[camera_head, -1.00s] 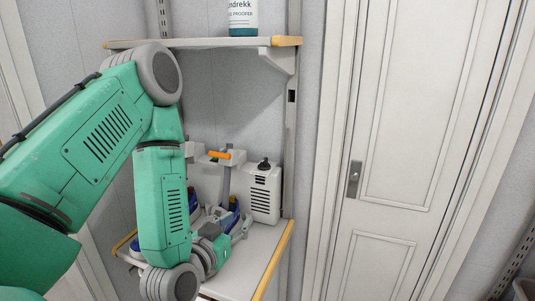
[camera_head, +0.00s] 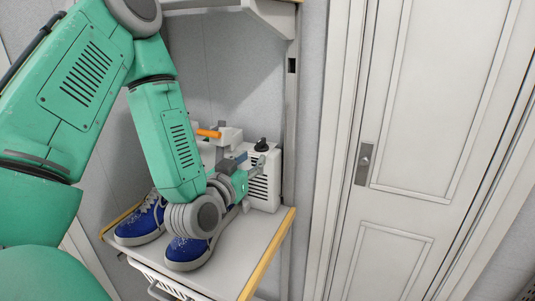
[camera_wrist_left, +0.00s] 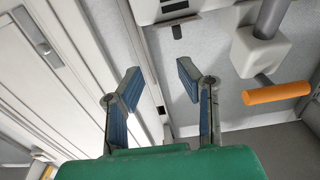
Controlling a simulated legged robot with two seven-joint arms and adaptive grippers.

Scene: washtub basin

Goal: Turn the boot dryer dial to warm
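The boot dryer (camera_head: 264,180) is a white box with dark vent slots, at the back right of the lower shelf in the head view. Its black dial (camera_head: 261,145) sits on top; its setting is too small to read. In the wrist view, part of a white casing (camera_wrist_left: 150,12) shows at the top edge, with a dark stub (camera_wrist_left: 177,32) that looks like the dial. My left gripper (camera_head: 250,162) is beside the dryer's upper part, just below and left of the dial. Its blue-padded fingers (camera_wrist_left: 160,82) are apart with nothing between them. My right gripper is out of view.
A grey post with a white block and an orange handle (camera_head: 209,133) stands left of the dryer; the handle (camera_wrist_left: 277,93) is right of my fingers in the wrist view. Blue shoes (camera_head: 187,252) stand on the yellow-edged shelf (camera_head: 236,263). A white door (camera_head: 430,150) is at right.

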